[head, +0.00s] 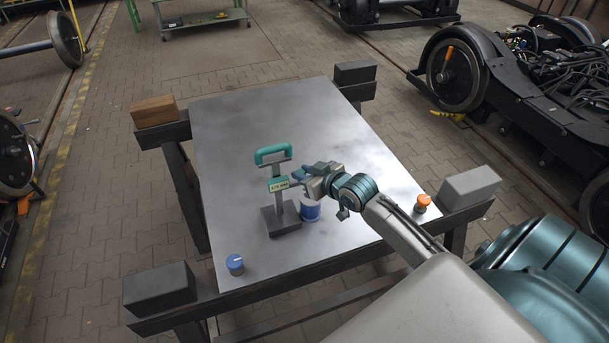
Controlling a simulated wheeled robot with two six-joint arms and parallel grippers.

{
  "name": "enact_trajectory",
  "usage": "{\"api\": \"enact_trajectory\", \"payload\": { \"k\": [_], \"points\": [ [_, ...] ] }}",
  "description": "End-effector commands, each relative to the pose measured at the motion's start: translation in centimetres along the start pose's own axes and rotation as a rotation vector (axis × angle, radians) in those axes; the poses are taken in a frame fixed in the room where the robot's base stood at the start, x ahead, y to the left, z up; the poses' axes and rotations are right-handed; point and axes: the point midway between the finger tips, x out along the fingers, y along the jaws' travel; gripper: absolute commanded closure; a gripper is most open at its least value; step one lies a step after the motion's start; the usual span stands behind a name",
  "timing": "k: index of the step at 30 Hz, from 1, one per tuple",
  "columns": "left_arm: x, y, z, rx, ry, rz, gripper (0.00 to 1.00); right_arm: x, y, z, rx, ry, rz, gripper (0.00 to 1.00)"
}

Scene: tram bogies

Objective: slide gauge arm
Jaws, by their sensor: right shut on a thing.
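The gauge (279,206) stands upright on the metal table, with a dark block base, a grey post, a small yellow label and a teal handle (272,153) on top. My right gripper (301,177) reaches in from the right at label height, just right of the post. It is shut on the gauge arm, which is mostly hidden by the fingers. My left gripper is not in view.
The metal table top (240,125) is clear at the back. A blue knob (235,264) is at the front left and an orange knob (422,203) at the right. Blocks sit at the table's corners, including a wooden one (154,111). A bogie (520,75) stands at the right.

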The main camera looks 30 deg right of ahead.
Motion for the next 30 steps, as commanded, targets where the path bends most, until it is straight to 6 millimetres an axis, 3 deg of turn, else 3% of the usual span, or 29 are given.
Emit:
{"api": "enact_trajectory", "payload": {
  "k": [1, 11, 12, 13, 23, 30],
  "points": [
    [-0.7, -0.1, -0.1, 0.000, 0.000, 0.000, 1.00, -0.3, 0.0, -0.8, -0.001, 0.002, 0.000, 1.00],
    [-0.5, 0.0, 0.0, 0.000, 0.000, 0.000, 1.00, -0.3, 0.0, -0.9, -0.001, 0.007, -0.001, 1.00],
    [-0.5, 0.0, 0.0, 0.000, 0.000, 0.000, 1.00, -0.3, 0.0, -0.9, -0.001, 0.007, -0.001, 0.68],
    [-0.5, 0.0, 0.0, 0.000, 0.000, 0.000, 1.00, -0.2, 0.0, -0.9, -0.001, 0.007, -0.001, 0.66],
    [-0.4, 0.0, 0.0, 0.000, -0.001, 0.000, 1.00, -0.5, 0.0, -0.6, -0.002, 0.002, 0.000, 0.66],
    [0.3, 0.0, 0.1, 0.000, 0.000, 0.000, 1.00, -3.4, -0.1, -0.4, -0.008, 0.000, -0.001, 0.66]
  ]
}}
